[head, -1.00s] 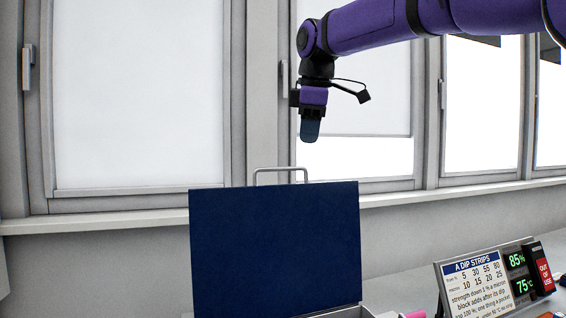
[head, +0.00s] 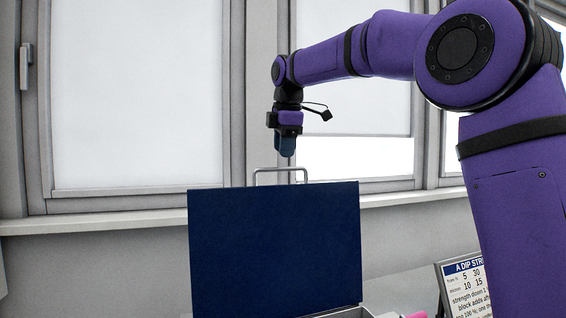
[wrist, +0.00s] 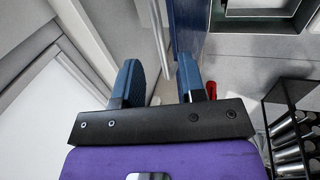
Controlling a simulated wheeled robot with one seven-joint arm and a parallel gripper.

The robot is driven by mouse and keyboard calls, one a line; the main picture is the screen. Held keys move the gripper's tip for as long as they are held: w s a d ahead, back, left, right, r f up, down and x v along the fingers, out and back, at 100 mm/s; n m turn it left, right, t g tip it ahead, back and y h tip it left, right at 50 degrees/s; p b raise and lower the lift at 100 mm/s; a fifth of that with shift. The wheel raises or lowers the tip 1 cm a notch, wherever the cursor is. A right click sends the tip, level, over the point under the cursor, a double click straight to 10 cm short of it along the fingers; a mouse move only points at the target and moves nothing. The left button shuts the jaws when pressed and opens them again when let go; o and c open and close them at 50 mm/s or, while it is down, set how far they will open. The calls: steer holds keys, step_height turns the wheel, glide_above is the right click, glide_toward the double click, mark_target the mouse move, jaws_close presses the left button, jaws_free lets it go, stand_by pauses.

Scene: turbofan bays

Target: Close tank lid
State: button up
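The tank lid (head: 275,245) is a dark blue panel standing upright, open, with a light grey bar handle (head: 280,170) on its top edge. The lid also shows nearly edge-on at the top of the wrist view (wrist: 188,25). My gripper (head: 287,156) points down just above the handle in the head view. In the wrist view my gripper (wrist: 160,76) has its two blue fingers apart with nothing clasped. A pale bar, seemingly the handle, runs toward the gap between them; I cannot tell its exact depth. The tank body is mostly hidden behind and below the lid.
A dip strips sign (head: 463,285) stands at the lower right, partly covered by my arm. A pink item (head: 415,315) lies near the tank's right corner. Windows and a sill (head: 100,222) are behind the lid. A dark rack (wrist: 290,125) with cylinders shows in the wrist view.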

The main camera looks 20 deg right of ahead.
mark_target(283, 169)
steer(key=shift+x, duration=2.05)
jaws_close()
